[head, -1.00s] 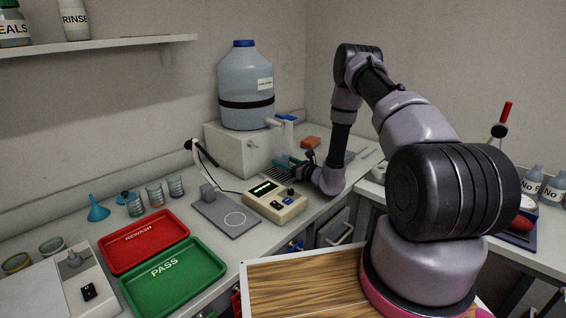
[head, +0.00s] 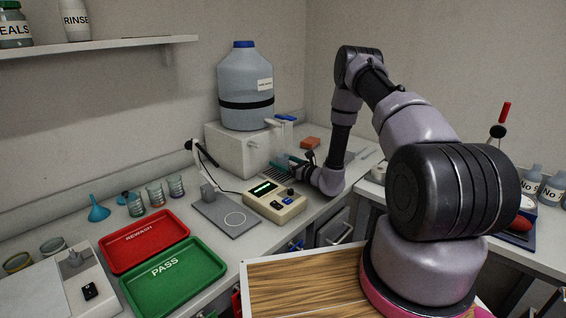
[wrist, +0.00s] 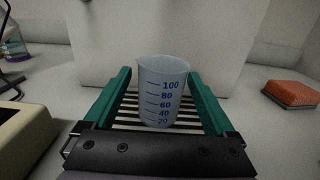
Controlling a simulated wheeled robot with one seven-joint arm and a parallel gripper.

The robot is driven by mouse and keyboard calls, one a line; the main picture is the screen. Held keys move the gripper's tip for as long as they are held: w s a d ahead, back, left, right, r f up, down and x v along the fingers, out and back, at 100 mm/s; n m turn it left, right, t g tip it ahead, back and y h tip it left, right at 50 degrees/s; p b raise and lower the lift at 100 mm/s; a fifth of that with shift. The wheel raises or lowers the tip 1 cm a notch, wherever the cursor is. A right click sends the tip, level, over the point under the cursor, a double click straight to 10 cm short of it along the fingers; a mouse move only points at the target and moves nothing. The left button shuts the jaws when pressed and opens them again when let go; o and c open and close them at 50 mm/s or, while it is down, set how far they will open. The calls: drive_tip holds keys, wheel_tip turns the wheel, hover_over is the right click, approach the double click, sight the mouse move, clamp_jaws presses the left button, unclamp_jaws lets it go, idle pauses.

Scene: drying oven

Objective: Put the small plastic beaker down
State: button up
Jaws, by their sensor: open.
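The small plastic beaker (wrist: 162,92) is clear with blue marks up to 100. In the wrist view it stands upright on a slatted grate (wrist: 128,105), between the two teal fingers of my gripper (wrist: 163,85). The fingers are open, one on each side of the beaker, with a visible gap at least near the rim. The beaker looks empty. In the head view my gripper (head: 290,163) is low beside the white box, and the beaker is hard to make out there.
A large water carboy (head: 246,90) stands on the white box (head: 235,148), its tap above the grate. A balance-like device (head: 274,200) is close in front of my gripper. An orange sponge (wrist: 292,94) lies to the right. Red (head: 112,262) and green (head: 130,300) trays are further left.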

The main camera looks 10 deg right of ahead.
drive_tip(key=v, duration=1.2)
drive_tip(key=shift+w+r, duration=0.1)
drive_tip(key=s+a+r+n+g+y, duration=0.3)
drive_tip(key=a+r+n+g, duration=0.25)
drive_tip(key=r, duration=0.45)
drive_tip(key=s+a+r+n+g+y, duration=0.2)
drive_tip(key=s+a+r+n+g, duration=0.3)
drive_tip(key=r, duration=0.6)
drive_tip(key=s+a+r+n+g+h, duration=0.1)
drive_tip(key=s+r+n+g+h, duration=0.3)
drive_tip(key=s+r+n, duration=0.45)
drive_tip(key=s+d+r+n+t+h, duration=0.5)
drive_tip(key=s+d+r+t+h, duration=0.2)
drive_tip(key=s+r, duration=0.5)
drive_tip(key=shift+s+d+r+h, duration=0.2)
drive_tip(key=shift+s+d+h, duration=1)
drive_tip(key=shift+d, duration=0.45)
drive_tip(key=shift+w, duration=0.15)
